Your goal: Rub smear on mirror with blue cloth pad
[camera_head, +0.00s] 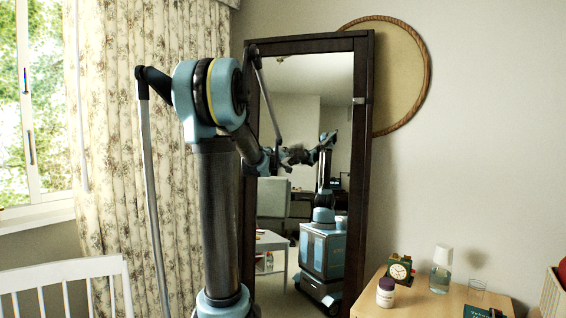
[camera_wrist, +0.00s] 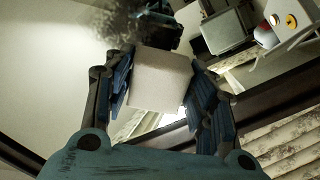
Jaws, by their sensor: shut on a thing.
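The tall dark-framed mirror (camera_head: 308,95) leans by the wall in the head view. My arm reaches to its left part, and its reflection shows in the glass. My gripper (camera_wrist: 160,72) is shut on a pale, boxy pad (camera_wrist: 158,82) in the wrist view, with a finger on each side. The face I see is off-white; no blue cloth shows clearly on it. A dark, fuzzy smear (camera_wrist: 118,22) shows on the glass just beyond the pad. Whether the pad touches the glass I cannot tell. In the head view the gripper is small and merges with its reflection.
A wooden table (camera_head: 408,300) at right holds a small clock (camera_head: 400,268), a pill jar (camera_head: 385,292) and a clear bottle (camera_head: 441,270). A round woven panel (camera_head: 405,75) is behind the mirror. A white chair back (camera_head: 62,275) and floral curtain (camera_head: 110,160) are at left.

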